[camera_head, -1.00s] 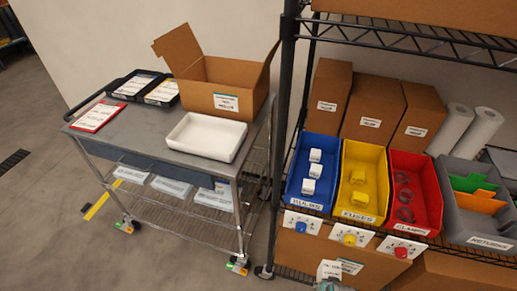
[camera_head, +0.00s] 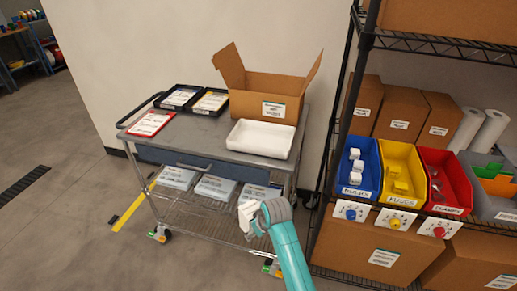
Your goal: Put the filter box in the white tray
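The white tray (camera_head: 261,138) lies on the right part of the cart's top, in front of an open cardboard box. It looks empty. My gripper (camera_head: 248,216) is at the end of my teal arm, in front of the cart's right side and lower than the tray. A small white shape shows at the arm's end. I cannot tell whether it is the filter box held there or part of the gripper, and the fingers are too small to read. No box clearly marked as the filter box can be made out.
The grey cart (camera_head: 190,133) also bears an open cardboard box (camera_head: 265,100), black trays (camera_head: 211,102) and a red-edged sheet (camera_head: 151,123). White packs (camera_head: 215,186) lie on its lower shelf. A wire rack with blue (camera_head: 360,172), yellow (camera_head: 402,178) and red bins stands right.

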